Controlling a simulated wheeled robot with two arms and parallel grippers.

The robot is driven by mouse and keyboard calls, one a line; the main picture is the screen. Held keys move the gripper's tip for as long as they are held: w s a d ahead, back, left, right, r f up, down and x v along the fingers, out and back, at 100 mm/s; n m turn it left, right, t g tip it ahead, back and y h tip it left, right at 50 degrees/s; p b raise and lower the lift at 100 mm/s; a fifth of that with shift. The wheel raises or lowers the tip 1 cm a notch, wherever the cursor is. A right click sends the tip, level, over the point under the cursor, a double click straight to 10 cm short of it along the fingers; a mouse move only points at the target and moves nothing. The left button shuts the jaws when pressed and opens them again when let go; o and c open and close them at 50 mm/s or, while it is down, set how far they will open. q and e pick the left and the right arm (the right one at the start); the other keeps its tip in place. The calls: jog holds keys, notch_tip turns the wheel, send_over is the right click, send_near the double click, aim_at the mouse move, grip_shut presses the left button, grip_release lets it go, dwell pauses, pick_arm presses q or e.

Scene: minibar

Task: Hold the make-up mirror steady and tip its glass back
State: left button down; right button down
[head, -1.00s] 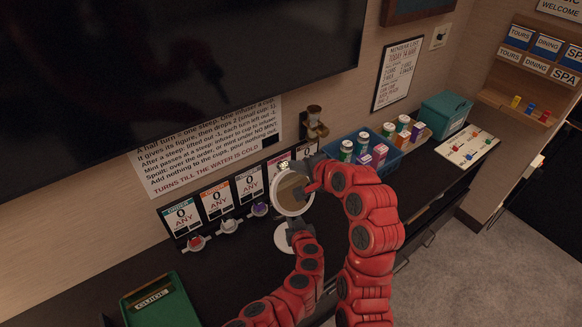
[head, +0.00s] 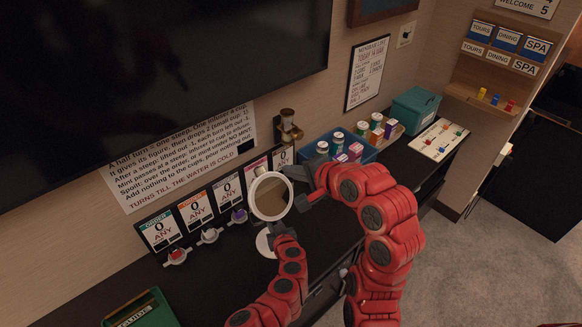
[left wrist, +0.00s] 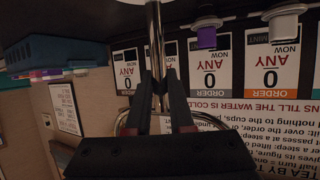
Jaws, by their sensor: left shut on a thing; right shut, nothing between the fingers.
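The make-up mirror (head: 271,198) has a round white-rimmed glass and stands on a white round base (head: 265,243) on the dark counter. My left gripper (head: 278,230) is below the glass, in front of the stand. In the left wrist view its fingers (left wrist: 160,98) are shut on the mirror's shiny metal stem (left wrist: 155,45). My right gripper (head: 298,177) is shut and empty at the upper right edge of the mirror. I cannot tell whether it touches the rim. The glass faces toward me and is mostly unobstructed.
Order cards (head: 195,205) with small coloured-top cups (head: 209,235) stand behind and left of the mirror. A blue tray of cans and boxes (head: 374,153) and a teal box (head: 415,108) are to the right. A green box (head: 150,308) is at front left. A wall dispenser (head: 289,125) is behind.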

pick_arm(q)
jog(key=c, duration=0.7)
grip_release()
